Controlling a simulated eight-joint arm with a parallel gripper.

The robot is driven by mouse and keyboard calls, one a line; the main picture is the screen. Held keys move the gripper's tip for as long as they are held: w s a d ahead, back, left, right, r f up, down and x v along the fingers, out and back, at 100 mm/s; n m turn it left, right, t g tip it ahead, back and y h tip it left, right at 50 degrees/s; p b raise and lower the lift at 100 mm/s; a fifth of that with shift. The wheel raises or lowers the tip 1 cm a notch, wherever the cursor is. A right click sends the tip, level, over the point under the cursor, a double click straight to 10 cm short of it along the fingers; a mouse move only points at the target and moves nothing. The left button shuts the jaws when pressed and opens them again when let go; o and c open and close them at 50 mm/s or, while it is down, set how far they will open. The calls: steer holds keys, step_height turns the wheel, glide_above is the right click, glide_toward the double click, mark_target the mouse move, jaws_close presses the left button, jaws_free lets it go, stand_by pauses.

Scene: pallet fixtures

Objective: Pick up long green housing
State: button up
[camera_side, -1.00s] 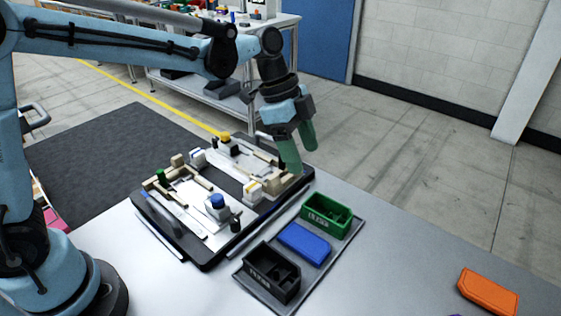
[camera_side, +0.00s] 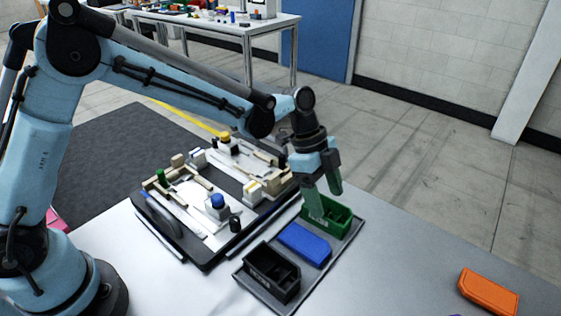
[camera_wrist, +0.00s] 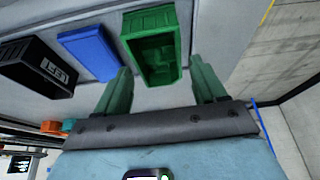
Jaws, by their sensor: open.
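The green housing (camera_side: 338,216) is an open box lying on a dark flat tray (camera_side: 340,248) at its far right end. It also shows in the wrist view (camera_wrist: 152,46), upper middle, with its hollow inside visible. My gripper (camera_side: 325,192) has green fingers pointing down, just above and at the left part of the green housing in the side view. In the wrist view the fingers (camera_wrist: 161,78) are spread apart with nothing between them, and the housing is beyond and between the tips. Whether a finger touches the housing cannot be told.
A blue flat piece (camera_side: 304,243) and a black open box (camera_side: 271,272) lie beside the green housing on the same tray. A black-framed fixture pallet (camera_side: 206,262) stands to the left. An orange piece (camera_side: 488,291) lies at the right, with bare table between.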

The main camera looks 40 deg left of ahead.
mark_target(328, 214)
steer(key=shift+x, duration=1.9)
steer(key=shift+s, duration=0.1)
steer(key=shift+c, duration=0.4)
steer(key=c, duration=0.7)
